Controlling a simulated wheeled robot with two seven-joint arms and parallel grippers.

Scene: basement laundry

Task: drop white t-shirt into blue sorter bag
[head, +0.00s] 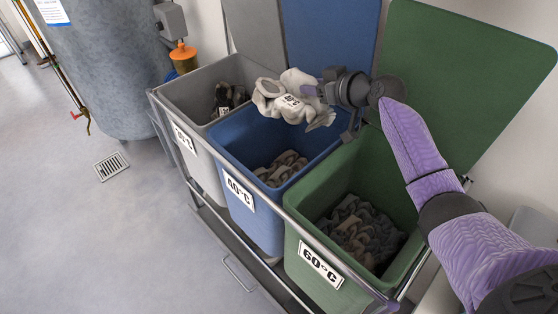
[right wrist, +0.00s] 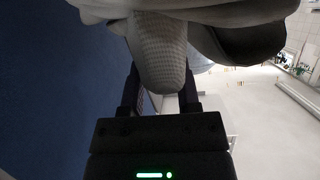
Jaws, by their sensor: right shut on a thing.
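My right gripper (head: 322,90) is shut on the white t-shirt (head: 290,92), which hangs as a crumpled bundle over the back of the blue sorter bag (head: 240,205). A small printed tag shows on the shirt. In the right wrist view the shirt (right wrist: 160,55) bulges between and above the fingers of the gripper (right wrist: 160,95). The blue bag is the middle one, open at the top, labelled 40°C, with greyish cloth (head: 281,168) inside. The shirt hides part of the bag's back rim. My left gripper is not in view.
A grey bag (head: 190,95) stands left of the blue one and a green bag (head: 300,225) labelled 60°C stands right, both holding cloth. Raised lids (head: 460,80) stand behind. A metal rail (head: 330,252) runs along the front. Floor at left is clear around a drain (head: 111,166).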

